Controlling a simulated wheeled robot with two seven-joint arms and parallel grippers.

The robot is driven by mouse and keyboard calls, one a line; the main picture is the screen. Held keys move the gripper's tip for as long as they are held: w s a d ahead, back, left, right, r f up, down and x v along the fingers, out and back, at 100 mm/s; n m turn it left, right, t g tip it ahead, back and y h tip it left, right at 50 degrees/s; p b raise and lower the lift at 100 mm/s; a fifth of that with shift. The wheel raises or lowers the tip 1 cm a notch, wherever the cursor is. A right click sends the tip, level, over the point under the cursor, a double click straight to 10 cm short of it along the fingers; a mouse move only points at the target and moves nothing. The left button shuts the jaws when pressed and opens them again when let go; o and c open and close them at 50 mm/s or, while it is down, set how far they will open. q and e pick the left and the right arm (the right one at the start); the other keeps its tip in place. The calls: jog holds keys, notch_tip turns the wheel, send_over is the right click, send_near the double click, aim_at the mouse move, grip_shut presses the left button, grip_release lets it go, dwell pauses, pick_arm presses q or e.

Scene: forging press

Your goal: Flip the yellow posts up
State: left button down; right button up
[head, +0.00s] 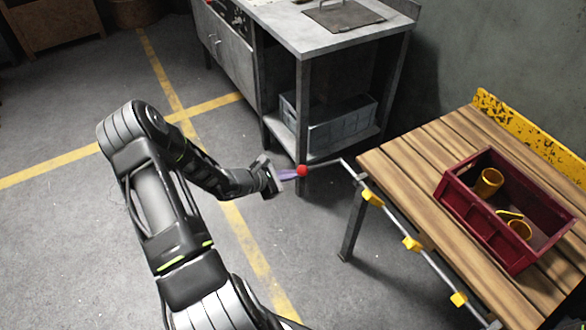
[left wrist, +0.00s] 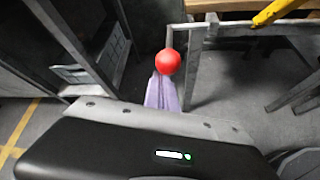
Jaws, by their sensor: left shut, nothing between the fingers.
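Three yellow posts, the nearest to the lever (head: 372,197), the middle one (head: 412,243) and the far one (head: 458,299), sit on a grey bar along the wooden table's left edge. They look folded outward, not standing up. The bar bends into a lever ending in a red ball knob (head: 302,171). The knob also shows in the left wrist view (left wrist: 168,61). My left gripper (head: 290,175) is shut and empty, its purple fingertips (left wrist: 163,92) at the knob. I cannot tell if they touch it. Part of one yellow post (left wrist: 275,12) shows at the wrist view's top right. My right gripper is out of view.
A dark red crate (head: 455,204) with yellow cups stands on the wooden table (head: 405,155). A grey metal bench (head: 300,38) with a blue-grey bin (head: 345,122) on its shelf is behind the knob. The floor at left is clear.

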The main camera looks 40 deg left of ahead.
pick_arm(q)
jog(key=r+g+p, duration=0.1)
jog(key=r+p, duration=0.1)
jog(key=w+r+g+y+p, duration=0.1)
jog(key=r+g+p, duration=0.1)
jog(key=r+p, duration=0.1)
jog(key=w+d+r+g+p, duration=0.1)
jog(key=r+p, duration=0.1)
jog(key=r, duration=0.1)
jog(key=shift+w+y+p, duration=0.2)
jog(key=shift+y+p, duration=0.1)
jog(key=shift+w+d+r+p, duration=0.35)
jog(key=shift+w+r+p, duration=0.4)
jog(key=shift+r+p, duration=0.15)
jog(key=shift+w+d+r+p, duration=0.15)
jog(key=shift+w+r+p, duration=0.15)
jog(key=shift+w+r, duration=0.25)
jog(key=shift+w, duration=0.2)
notch_tip(320, 180, down, 3)
jog(key=s+a+b, duration=0.2)
jog(key=b, duration=0.1)
jog(key=p+v, duration=0.1)
jog(key=v, duration=0.9)
jog(key=shift+w+r+p, duration=0.35)
jog(key=shift+w+p, duration=0.05)
